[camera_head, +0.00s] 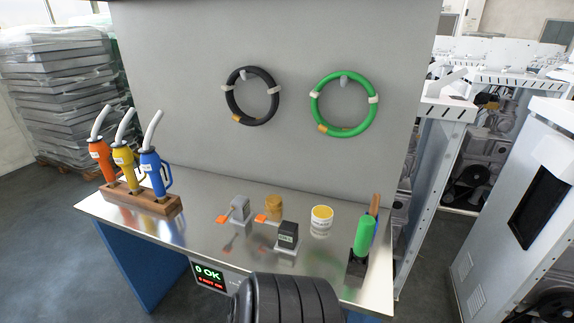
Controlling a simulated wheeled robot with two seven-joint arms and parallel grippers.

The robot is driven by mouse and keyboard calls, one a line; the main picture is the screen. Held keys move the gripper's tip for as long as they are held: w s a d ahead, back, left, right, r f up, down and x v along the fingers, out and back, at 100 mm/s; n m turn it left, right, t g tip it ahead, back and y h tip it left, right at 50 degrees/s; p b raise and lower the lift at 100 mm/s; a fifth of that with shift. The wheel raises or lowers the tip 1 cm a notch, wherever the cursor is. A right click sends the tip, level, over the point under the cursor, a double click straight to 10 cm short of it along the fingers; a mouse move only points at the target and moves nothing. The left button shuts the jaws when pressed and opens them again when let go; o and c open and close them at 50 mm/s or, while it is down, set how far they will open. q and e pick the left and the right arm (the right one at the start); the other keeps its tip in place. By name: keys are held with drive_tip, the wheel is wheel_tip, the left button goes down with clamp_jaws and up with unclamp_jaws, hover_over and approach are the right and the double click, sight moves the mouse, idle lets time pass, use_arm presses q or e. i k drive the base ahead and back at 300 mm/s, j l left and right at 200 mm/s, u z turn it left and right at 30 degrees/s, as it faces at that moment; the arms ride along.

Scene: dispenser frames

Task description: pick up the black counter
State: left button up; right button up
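The black counter (287,234) looks like a small dark box with a pale label or display on its front. It stands upright on a light base on the metal table (190,238), right of the middle and towards the front. Nothing is gripping it. A dark ribbed rounded part, likely a link of my arm, rises at the bottom edge in front of the table, just below the counter. Neither of my grippers shows in this view.
A yellow-topped white cup (321,220) and a green handle (364,236) stand to the right. Nozzles in a wooden block (150,204) stand left.

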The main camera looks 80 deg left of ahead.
sight(289, 242)
drive_tip(key=l+u, duration=0.1)
drive_tip(key=u, duration=2.55)
